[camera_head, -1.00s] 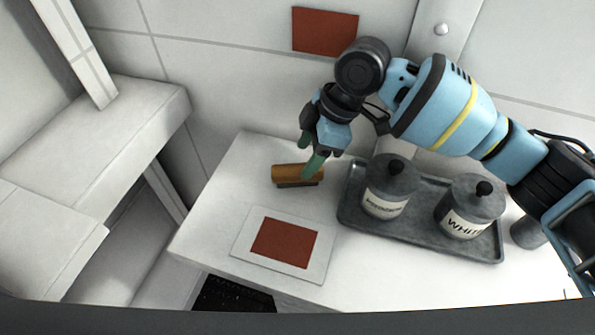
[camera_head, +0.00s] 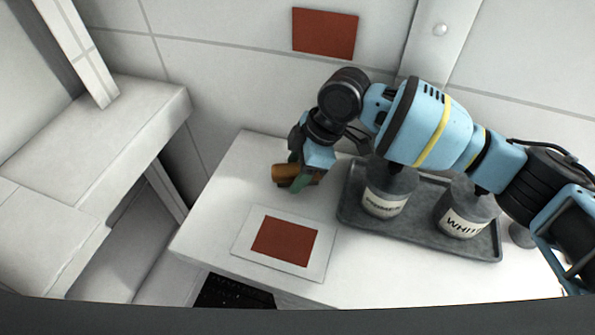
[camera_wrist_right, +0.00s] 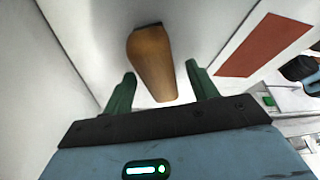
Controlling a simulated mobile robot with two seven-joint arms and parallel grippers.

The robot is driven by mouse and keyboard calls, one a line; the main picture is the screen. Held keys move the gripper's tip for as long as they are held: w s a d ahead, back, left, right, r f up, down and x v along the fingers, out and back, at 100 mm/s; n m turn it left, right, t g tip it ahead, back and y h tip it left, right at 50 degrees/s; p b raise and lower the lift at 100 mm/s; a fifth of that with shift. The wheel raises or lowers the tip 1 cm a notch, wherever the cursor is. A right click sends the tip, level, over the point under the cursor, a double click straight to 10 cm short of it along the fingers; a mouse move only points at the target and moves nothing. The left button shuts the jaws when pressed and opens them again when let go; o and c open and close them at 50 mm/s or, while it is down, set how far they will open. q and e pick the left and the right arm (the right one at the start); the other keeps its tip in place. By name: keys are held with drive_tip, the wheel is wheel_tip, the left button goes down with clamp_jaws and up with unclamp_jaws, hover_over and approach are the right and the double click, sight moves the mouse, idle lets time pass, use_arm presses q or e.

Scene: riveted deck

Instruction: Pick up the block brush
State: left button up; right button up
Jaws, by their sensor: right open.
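The block brush (camera_head: 283,172) has a brown wooden body and lies on the white table toward its back left. In the right wrist view the brush (camera_wrist_right: 152,62) shows its rounded wooden body, with a dark strip at its far end. My right gripper (camera_head: 298,180) is over the brush and hides part of it in the head view. In the right wrist view my right gripper (camera_wrist_right: 160,88) is open, with one green finger on each side of the brush's near end and visible gaps between. My left gripper is not in view.
A grey tray (camera_head: 350,212) on the right holds two lidded pots, one labelled white (camera_head: 462,222) and another (camera_head: 385,203). A white sheet with a red-brown panel (camera_head: 285,241) lies in front of the brush. A red-brown panel (camera_head: 325,33) hangs on the wall.

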sight(290, 171)
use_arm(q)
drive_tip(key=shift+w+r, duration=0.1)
use_arm(e)
drive_tip(key=shift+f, duration=0.2)
drive_tip(key=shift+c, duration=0.2)
drive_tip(key=c, duration=1.2)
drive_tip(key=shift+o, duration=0.2)
drive_tip(key=shift+r, duration=0.1)
